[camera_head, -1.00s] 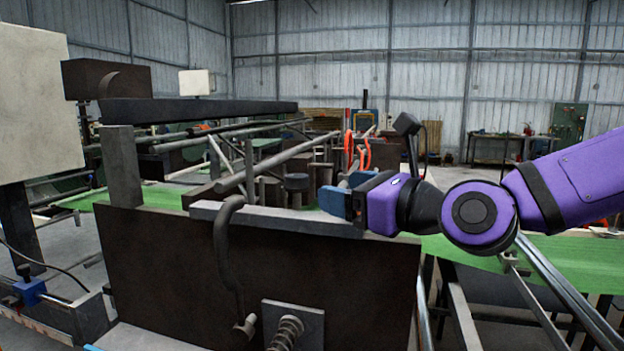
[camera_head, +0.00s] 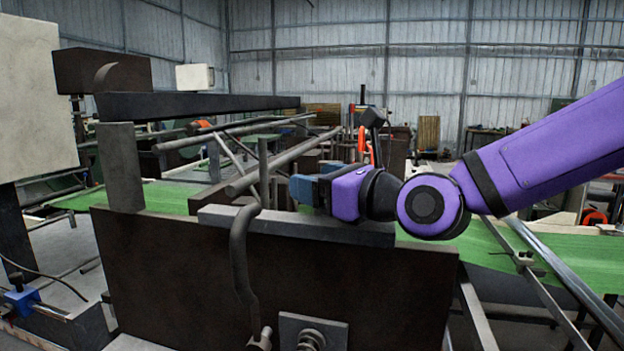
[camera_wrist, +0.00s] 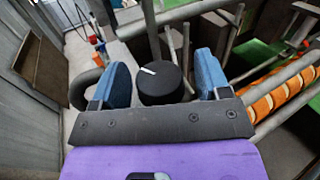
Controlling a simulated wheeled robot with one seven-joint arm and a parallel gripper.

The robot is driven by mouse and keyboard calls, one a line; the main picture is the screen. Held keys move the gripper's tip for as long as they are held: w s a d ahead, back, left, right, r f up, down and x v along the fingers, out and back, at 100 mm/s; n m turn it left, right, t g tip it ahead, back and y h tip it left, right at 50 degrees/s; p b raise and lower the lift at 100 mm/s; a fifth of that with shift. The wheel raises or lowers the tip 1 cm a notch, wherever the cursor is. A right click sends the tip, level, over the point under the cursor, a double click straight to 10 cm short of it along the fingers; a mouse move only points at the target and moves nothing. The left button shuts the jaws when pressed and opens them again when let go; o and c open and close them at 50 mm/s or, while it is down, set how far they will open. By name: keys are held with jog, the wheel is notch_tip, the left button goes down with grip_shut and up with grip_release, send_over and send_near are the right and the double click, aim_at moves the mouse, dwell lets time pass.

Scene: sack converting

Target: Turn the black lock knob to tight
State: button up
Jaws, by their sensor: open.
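The black lock knob (camera_wrist: 160,86) is round, with a white pointer line on its top, in the wrist view. The line points toward the upper left of that picture. My gripper (camera_wrist: 162,78) is open, with one blue finger on each side of the knob. A gap shows on both sides, so the fingers do not appear to touch it. In the head view my gripper (camera_head: 304,188) is above the grey bar on the dark machine panel. The knob is hidden behind the gripper there. No scale or tight mark is readable.
The dark panel (camera_head: 270,285) carries a grey top bar (camera_head: 300,227) and a curved dark handle (camera_head: 240,255). Metal rods (camera_head: 285,160) run behind. An orange-striped roller (camera_wrist: 285,98) lies right of the gripper in the wrist view. A green belt (camera_head: 540,254) lies beyond.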

jog(key=shift+a, duration=0.1)
jog(key=c, duration=0.9)
